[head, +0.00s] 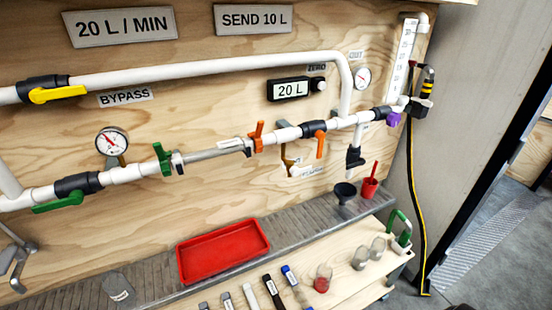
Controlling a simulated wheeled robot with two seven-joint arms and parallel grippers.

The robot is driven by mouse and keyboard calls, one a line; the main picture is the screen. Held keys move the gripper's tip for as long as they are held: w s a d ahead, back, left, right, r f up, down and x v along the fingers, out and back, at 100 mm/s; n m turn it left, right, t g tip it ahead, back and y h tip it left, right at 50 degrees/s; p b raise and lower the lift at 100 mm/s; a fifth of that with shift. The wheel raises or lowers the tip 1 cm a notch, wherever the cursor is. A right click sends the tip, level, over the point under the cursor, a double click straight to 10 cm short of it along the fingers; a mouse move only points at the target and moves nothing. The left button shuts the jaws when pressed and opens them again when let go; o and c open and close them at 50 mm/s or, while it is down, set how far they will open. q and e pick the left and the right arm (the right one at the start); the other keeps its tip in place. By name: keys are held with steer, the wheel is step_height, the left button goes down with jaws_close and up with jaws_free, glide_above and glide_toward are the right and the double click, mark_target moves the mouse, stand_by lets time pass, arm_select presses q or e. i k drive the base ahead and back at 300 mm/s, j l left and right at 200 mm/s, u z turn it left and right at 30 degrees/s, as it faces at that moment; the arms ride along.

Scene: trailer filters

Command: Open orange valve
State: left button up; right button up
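The orange valve has a black body (313,129) on the white pipe, right of the middle of the head view. Its orange lever (320,146) hangs down, crosswise to the pipe. A second orange piece (257,136), shaped like a wing handle, stands on a pipe joint just to the left. I cannot make out either of my grippers in the head view, and nothing touches the orange lever.
A yellow-handled valve (57,94) is on the upper pipe; a green-handled valve (59,203) is lower left. A green wing handle (162,158) sits on the lower pipe. A red tray (223,250), dark funnel (345,192) and red cup (370,187) stand below.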

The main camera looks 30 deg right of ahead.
mark_target(320, 136)
steer(key=z, duration=1.3)
steer(key=i+l, duration=0.1)
steer(key=l, duration=0.25)
steer(key=i+l+u, duration=0.15)
steer(key=l, duration=0.2)
steer(key=i+l, duration=0.1)
steer(key=l, duration=0.25)
steer(key=i+l+u, duration=0.1)
steer(key=l, duration=0.25)
